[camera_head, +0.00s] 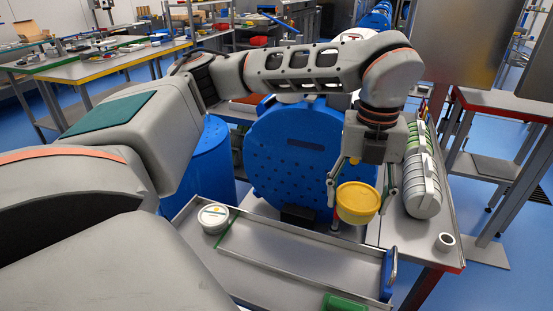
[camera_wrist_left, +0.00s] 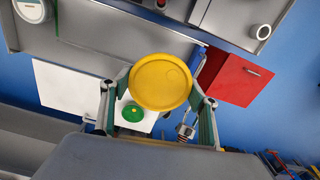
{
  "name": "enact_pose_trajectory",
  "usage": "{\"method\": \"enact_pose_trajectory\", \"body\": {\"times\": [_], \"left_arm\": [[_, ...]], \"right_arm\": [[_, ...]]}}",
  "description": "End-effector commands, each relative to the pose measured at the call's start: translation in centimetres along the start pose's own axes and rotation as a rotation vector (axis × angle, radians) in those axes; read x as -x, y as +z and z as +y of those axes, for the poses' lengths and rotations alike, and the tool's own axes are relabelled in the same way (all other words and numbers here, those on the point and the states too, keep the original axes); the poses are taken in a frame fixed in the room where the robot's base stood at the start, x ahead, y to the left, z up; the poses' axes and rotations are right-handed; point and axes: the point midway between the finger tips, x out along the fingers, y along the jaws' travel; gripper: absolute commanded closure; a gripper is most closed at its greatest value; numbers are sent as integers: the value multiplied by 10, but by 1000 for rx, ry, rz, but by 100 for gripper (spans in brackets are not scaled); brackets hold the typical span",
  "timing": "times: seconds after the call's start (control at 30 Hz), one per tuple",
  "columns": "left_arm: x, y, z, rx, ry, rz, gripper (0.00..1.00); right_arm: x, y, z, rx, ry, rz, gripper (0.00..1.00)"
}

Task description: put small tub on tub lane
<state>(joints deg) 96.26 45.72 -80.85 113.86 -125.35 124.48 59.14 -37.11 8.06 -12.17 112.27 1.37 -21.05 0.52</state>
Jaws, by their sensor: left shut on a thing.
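A small yellow tub (camera_head: 357,203) with a round lid hangs between the fingers of my left gripper (camera_head: 360,198), which is shut on it. The tub is in the air over the right part of the bench, roughly level. In the left wrist view its yellow lid (camera_wrist_left: 160,80) faces the camera between the two fingers. A grey metal tray (camera_head: 290,246) with a green divider lies below and to the left of it. A white tub (camera_head: 213,217) stands in the tray's left part. I cannot tell which part is the tub lane. My right gripper is out of view.
A large blue perforated drum (camera_head: 300,150) stands behind the tray. Grey and green rounded containers (camera_head: 421,185) are close right of the gripper. A small white ring (camera_head: 445,241) lies near the bench's right corner. A green block (camera_head: 343,303) is at the tray's front.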

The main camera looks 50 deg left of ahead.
Motion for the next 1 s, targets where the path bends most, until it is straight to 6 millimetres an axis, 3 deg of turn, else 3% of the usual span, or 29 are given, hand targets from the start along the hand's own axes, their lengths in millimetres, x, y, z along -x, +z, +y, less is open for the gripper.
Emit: {"method": "enact_pose_trajectory", "body": {"times": [0.27, 0.8, 1.0], "left_arm": [[-5, 0, 0, 64, 1, 2, 66], [-128, -1, 1, 62, 3, 5, 66], [-153, 0, 0, 61, 0, 1, 66]], "right_arm": [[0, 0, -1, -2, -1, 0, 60], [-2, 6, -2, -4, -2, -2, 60], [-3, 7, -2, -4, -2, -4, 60]]}}
